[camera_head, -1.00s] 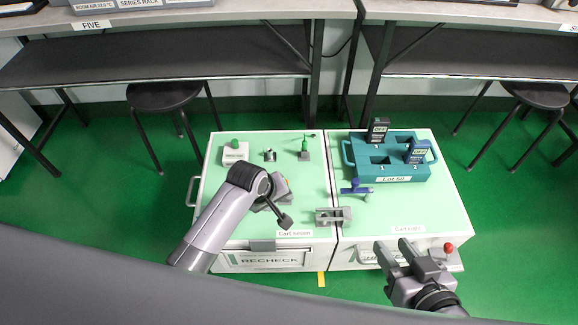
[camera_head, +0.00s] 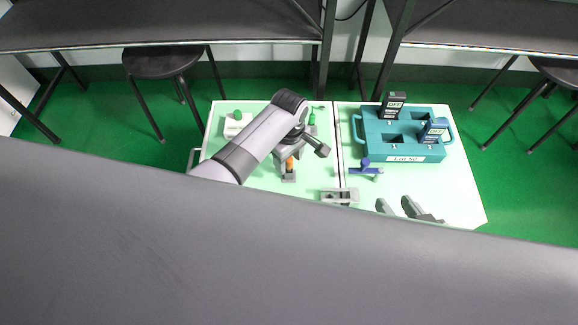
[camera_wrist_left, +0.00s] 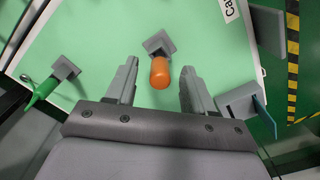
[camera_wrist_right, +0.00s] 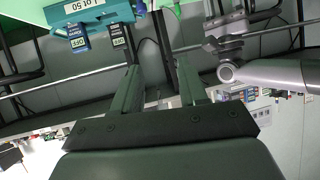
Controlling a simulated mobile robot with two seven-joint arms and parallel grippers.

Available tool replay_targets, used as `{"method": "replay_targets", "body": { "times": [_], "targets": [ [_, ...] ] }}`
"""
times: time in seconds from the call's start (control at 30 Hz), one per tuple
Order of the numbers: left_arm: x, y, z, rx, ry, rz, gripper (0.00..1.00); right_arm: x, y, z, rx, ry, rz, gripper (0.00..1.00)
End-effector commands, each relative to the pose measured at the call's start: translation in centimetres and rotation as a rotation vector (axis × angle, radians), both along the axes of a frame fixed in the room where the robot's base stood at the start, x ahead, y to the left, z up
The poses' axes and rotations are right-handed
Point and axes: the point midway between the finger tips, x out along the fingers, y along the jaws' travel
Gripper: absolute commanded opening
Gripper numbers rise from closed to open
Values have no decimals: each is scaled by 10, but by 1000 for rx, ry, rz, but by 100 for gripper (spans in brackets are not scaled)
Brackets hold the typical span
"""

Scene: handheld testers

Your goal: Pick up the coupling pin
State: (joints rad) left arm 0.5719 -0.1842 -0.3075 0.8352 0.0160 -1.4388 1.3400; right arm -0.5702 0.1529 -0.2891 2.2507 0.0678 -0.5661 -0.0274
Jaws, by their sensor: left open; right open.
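An orange round-ended piece (camera_head: 290,164) stands on a small grey base (camera_head: 289,177) on the green-topped left cart. I cannot tell for sure that it is the coupling pin. My left gripper (camera_head: 291,153) is open above it, partly hidden by my arm. In the left wrist view the orange piece (camera_wrist_left: 160,74) shows between the two apart fingers, with its grey base (camera_wrist_left: 158,43) beyond; contact is not visible. My right gripper (camera_head: 395,205) is open and empty over the near part of the right cart.
A grey bracket (camera_head: 340,196) and blue-handled piece (camera_head: 366,170) lie to the right. A teal crate (camera_head: 407,150) holds two black-and-blue testers.

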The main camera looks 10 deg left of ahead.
Motion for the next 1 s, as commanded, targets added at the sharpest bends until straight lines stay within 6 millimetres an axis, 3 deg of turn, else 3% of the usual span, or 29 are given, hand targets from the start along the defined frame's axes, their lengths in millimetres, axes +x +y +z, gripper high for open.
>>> {"method": "replay_targets", "body": {
  "times": [0.03, 0.13, 0.47, 0.63, 1.0],
  "targets": [
    [-1, 0, -12, 1, 1, 0, 53, 2, 4, -6, 22, -2, 4, 43],
    [-1, 0, -21, 1, 1, 0, 53, 4, 9, -6, 57, 0, 11, 43],
    [-1, 0, -24, -1, -1, -1, 53, 4, 12, -4, 80, 3, 16, 43],
    [-1, 0, -24, -1, -1, -1, 1, 4, 12, -4, 80, 4, 16, 43],
    [-1, 0, -22, -1, -1, -1, 0, 4, 12, -3, 77, 3, 16, 43]
  ]
}}
